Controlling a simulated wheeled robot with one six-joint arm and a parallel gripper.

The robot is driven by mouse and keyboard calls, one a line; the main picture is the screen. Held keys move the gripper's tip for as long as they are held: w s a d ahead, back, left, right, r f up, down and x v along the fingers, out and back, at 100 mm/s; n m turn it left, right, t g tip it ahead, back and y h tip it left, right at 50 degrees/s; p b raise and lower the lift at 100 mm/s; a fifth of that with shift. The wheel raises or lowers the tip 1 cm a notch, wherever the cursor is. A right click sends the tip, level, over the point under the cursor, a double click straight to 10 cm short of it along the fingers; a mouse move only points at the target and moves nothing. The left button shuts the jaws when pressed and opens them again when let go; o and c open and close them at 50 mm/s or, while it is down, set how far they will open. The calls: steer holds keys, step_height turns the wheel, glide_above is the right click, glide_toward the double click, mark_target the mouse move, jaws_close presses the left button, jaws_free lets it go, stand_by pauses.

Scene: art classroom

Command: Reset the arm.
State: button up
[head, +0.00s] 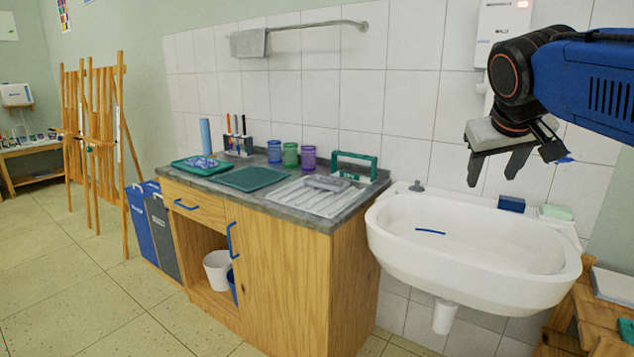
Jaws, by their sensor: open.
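My gripper (493,180) hangs at the upper right of the head view, at the end of my blue and black arm. Its two dark fingers point down and stand apart, with nothing between them. It appears in front of the tiled wall and above the white sink (470,257) in the picture. Its exact height over the sink is hard to tell.
A wooden cabinet (275,270) with a grey worktop stands left of the sink. A green tray (253,178), several cups and a ribbed draining area (318,198) are on it. A dark blue block (511,204) sits on the sink's back rim.

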steer(key=s+a+f+g+y, duration=0.1)
steer(key=s+a+f, duration=0.1)
steer(key=s+f, duration=0.8)
steer(key=s+a+f+g+y, duration=0.1)
steer(key=s+a+f+y, duration=0.1)
steer(key=s+f, duration=0.8)
step_height(320, 180, down, 9)
steer(key=shift+s+a+r, duration=0.15)
steer(key=shift+a, duration=0.6)
